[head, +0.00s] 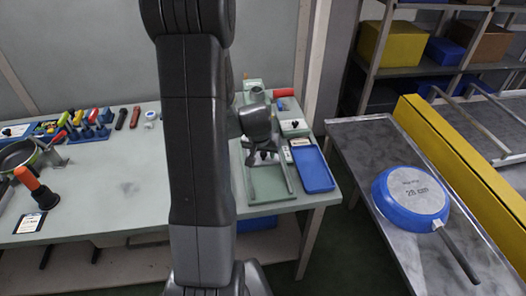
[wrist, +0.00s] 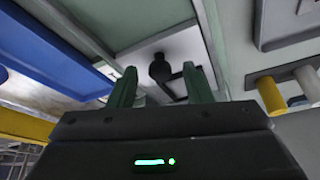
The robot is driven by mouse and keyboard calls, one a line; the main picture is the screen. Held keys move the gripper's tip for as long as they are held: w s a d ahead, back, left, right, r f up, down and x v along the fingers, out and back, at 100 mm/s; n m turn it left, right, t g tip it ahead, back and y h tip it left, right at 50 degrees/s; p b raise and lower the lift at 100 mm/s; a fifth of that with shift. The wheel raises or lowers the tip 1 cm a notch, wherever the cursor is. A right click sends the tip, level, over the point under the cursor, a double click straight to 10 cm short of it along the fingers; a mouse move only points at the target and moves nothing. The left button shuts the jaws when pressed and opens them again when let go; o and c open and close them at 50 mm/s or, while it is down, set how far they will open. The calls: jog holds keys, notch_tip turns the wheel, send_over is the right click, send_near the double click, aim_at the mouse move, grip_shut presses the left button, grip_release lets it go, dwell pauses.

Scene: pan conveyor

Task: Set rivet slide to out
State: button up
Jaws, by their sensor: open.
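My gripper (head: 263,155) hangs over the pale green fixture (head: 252,188) near the right end of the workbench, its fingers pointing down. In the wrist view my gripper (wrist: 160,82) has its two green fingers apart with nothing held between them. Beyond the fingertips a light plate carries a round black knob (wrist: 160,68) and a black square outline; this may be the rivet slide, but I cannot read any marking or its position. The knob shows between the fingers, and I cannot tell whether they touch it. My arm hides part of the fixture in the head view.
A blue tray (head: 314,168) lies right of the fixture. A small white panel (head: 294,127) is behind it. A blue pan (head: 412,198) lies upside down on the grey table at right, beside a yellow rail (head: 460,160). The bench's middle left is clear.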

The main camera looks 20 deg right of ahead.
grip_shut()
jog(key=s+a+b, duration=0.1)
jog(key=s, duration=0.3)
jog(key=s+a+b, duration=0.1)
jog(key=s, duration=0.3)
jog(key=s+a+b, duration=0.1)
jog(key=s, duration=0.3)
jog(key=shift+s, duration=0.15)
grip_release()
jog(key=shift+s, duration=0.1)
jog(key=p+v, duration=0.2)
jog(key=v, duration=1.2)
jog(key=shift+d, duration=0.1)
jog(key=shift+b+x, duration=1)
jog(key=shift+x, duration=6)
jog(key=shift+r, duration=0.15)
